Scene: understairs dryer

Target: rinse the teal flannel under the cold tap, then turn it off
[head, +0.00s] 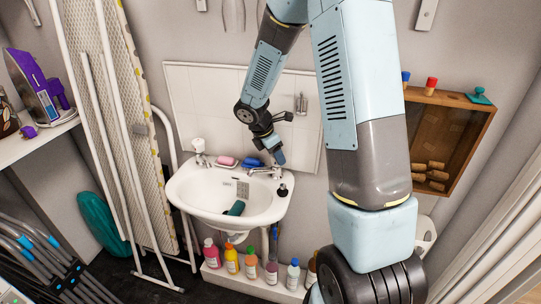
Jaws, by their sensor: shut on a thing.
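The white sink (188,190) stands against the back wall. A dark teal cloth, which looks like the flannel (236,208), lies in its basin below the taps. The right-hand tap (262,171) is on the sink's back right rim, with its spout pointing left over the basin. My gripper (278,158) reaches down from above and is shut on the top of this tap, whose handle it mostly hides. I cannot tell whether water is running.
A pink soap (226,160) and a blue block (253,161) lie on the rim between the taps. Several coloured bottles (231,261) stand below the sink. An ironing board (125,130) leans at left. A wooden box shelf (446,135) hangs at right.

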